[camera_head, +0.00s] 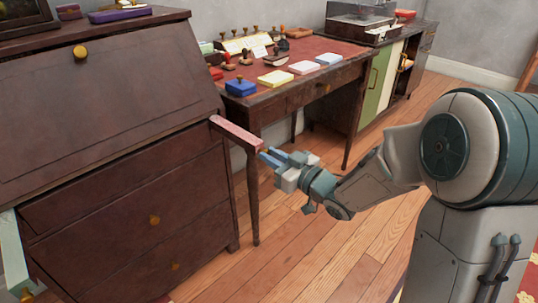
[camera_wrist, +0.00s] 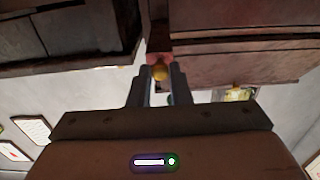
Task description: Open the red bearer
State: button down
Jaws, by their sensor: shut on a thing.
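The red bearer (camera_head: 236,134) is a pinkish-red bar standing out from the right front of the dark slant-front desk (camera_head: 120,170), below its closed lid. My gripper (camera_head: 267,155) is at the bar's outer end, with its blue fingers closed around the small brass knob there. In the wrist view, the knob (camera_wrist: 159,71) sits between the two fingers of my gripper (camera_wrist: 160,76), with the red end of the bearer (camera_wrist: 159,48) just behind it. How far the bar still runs inside the desk is hidden.
A pale green bearer (camera_head: 13,258) sticks out at the desk's left. The lid has a brass knob (camera_head: 80,52). A red-topped table (camera_head: 305,58) with stamps and coloured boxes stands behind the bar. The wooden floor (camera_head: 290,245) in front is clear.

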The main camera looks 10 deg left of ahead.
jog(key=c, duration=1.3)
grip_release()
jog(key=shift+c, duration=0.2)
jog(key=shift+d, duration=0.1)
jog(key=b+v, duration=0.3)
jog(key=v, duration=1)
jog(key=shift+s+d, duration=0.2)
jog(key=shift+d, duration=0.1)
jog(key=shift+r, duration=0.1)
